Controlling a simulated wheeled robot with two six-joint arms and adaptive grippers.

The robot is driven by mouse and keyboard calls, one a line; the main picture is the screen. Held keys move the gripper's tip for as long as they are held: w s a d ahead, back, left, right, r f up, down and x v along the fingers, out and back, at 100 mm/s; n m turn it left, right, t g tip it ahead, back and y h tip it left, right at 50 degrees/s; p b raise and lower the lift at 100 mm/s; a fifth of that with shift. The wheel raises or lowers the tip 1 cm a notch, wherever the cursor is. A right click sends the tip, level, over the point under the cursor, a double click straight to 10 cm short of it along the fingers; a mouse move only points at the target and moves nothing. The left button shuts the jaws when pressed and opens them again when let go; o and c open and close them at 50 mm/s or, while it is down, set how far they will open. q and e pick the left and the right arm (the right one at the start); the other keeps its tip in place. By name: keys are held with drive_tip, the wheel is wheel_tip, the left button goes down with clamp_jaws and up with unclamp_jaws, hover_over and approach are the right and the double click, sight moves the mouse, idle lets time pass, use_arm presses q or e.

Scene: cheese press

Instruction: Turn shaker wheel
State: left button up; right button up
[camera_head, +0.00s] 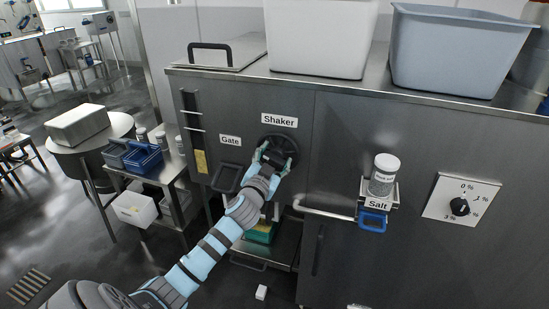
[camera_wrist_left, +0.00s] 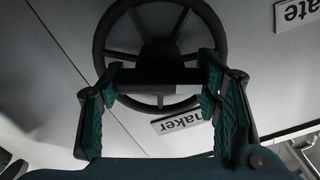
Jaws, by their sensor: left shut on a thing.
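The shaker wheel (camera_head: 291,142) is a dark spoked wheel on the steel machine front, just below the "Shaker" label (camera_head: 280,120). In the left wrist view the wheel (camera_wrist_left: 160,18) fills the upper middle, with its rim and spokes clear. My left gripper (camera_head: 268,155) reaches up to the wheel and hides part of it in the head view. In the wrist view its green-padded fingers (camera_wrist_left: 160,85) are on either side of a dark bar at the wheel's lower part, shut on it. My right gripper is in neither view.
Left of the wheel is the "Gate" label (camera_head: 230,140) with a dark handle (camera_head: 227,177) below it. To the right are a salt jar (camera_head: 384,175) on a small shelf and a dial (camera_head: 460,206). A white tub (camera_head: 318,40) and a grey tub (camera_head: 450,55) stand on top.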

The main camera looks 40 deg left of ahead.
use_arm(q)
drive_tip(key=m+p, duration=0.2)
drive_tip(key=m, duration=0.2)
drive_tip(key=m+p, duration=0.2)
drive_tip(key=m, duration=0.4)
drive_tip(key=shift+f+m, duration=0.1)
drive_tip(key=shift+m, duration=0.2)
drive_tip(key=m+p, duration=0.1)
drive_tip(key=m, duration=0.4)
drive_tip(key=shift+d+f+p, duration=0.1)
drive_tip(key=shift+p, duration=0.25)
drive_tip(key=m+p, duration=0.1)
drive_tip(key=m, duration=0.4)
drive_tip(key=shift+f, duration=0.15)
drive_tip(key=shift+m, duration=0.4)
drive_tip(key=o, duration=1.2)
drive_tip(key=shift+c, duration=0.2)
